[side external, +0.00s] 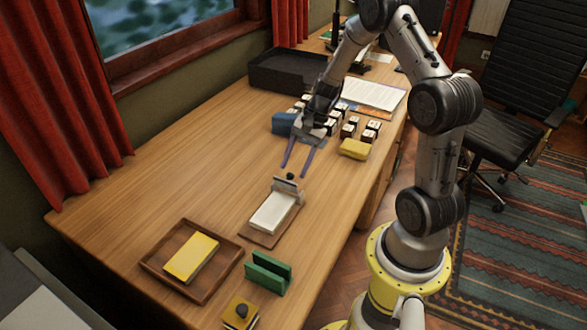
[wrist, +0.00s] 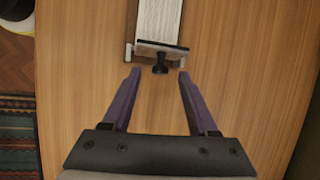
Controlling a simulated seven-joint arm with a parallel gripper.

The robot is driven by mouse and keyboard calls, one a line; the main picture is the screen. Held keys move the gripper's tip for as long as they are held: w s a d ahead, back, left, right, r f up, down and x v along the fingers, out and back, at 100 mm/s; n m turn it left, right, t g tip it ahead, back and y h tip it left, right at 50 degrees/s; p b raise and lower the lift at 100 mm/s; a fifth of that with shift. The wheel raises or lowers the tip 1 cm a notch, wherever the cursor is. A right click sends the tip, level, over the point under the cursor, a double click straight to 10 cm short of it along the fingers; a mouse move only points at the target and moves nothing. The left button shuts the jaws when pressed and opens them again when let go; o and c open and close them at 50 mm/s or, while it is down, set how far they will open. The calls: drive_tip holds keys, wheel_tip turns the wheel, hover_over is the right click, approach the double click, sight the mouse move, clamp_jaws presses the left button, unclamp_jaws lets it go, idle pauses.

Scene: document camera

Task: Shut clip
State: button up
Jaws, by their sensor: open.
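A brown board (side external: 250,233) holds a white paper stack (side external: 272,212), seen also in the wrist view (wrist: 160,20). At its far end is a grey clip (side external: 286,186) with a dark knob. Its plate appears raised, standing up over the end of the stack. In the wrist view the clip (wrist: 150,48) lies just ahead of my fingertips, with the knob (wrist: 160,69) about midway between them in the picture. My gripper (side external: 296,168) is open and empty, pointing down beyond the clip. It also shows in the wrist view (wrist: 159,74). I cannot tell its exact height.
A wooden tray (side external: 150,265) with a yellow block (side external: 191,258) lies front left. A green holder (side external: 268,273) stands near the front. Behind my gripper are a blue block (side external: 283,123), several small stamps, a yellow block (side external: 355,149) and a black tray (side external: 262,80). The desk's left middle is clear.

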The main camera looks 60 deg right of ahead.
drive_tip(key=shift+x, duration=0.85)
clamp_jaws()
